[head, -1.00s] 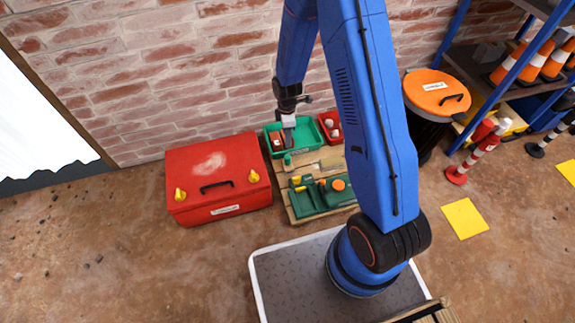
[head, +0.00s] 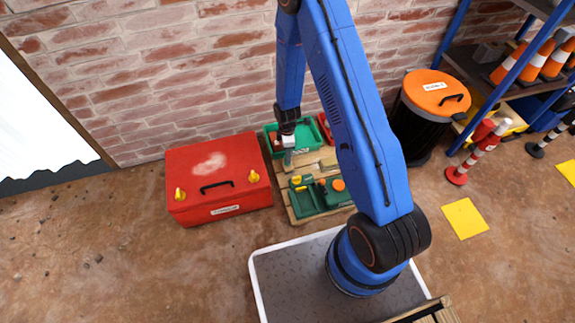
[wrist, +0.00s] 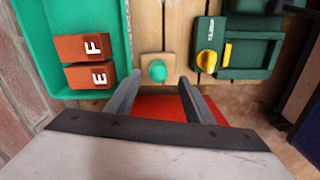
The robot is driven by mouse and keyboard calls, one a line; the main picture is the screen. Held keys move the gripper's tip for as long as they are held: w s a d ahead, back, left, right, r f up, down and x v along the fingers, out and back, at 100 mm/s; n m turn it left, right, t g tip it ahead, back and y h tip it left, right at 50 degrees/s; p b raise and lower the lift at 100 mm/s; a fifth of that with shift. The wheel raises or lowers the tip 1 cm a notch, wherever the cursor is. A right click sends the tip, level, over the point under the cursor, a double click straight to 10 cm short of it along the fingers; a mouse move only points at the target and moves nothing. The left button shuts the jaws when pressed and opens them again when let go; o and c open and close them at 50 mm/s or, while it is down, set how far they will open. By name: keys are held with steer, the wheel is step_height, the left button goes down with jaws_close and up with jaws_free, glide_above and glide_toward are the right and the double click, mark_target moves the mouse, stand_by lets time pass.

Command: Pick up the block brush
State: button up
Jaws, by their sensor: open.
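A small tan block with a rounded green knob on top, which appears to be the block brush (wrist: 157,69), sits on wooden planks in the wrist view. My gripper (wrist: 159,80) is open and empty. Its two fingers show to the left and right of the block's near side, with the knob between their lines. I cannot tell how far above the block the fingertips are. In the head view my gripper (head: 288,160) points down over the pallet, just in front of the green tray, and hides the block there.
The green tray (wrist: 40,45) beside the block holds red bricks marked F (wrist: 84,47) and E (wrist: 90,76). A dark green fixture with a yellow knob (wrist: 207,60) lies on the other side. A red toolbox (head: 220,175) stands left of the pallet, and a brick wall is behind.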

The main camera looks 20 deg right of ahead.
steer(key=shift+w+d+f, duration=0.1)
steer(key=shift+f, duration=1.2)
steer(key=shift+w+d+f, duration=0.1)
steer(key=shift+f, duration=1.15)
jaws_close()
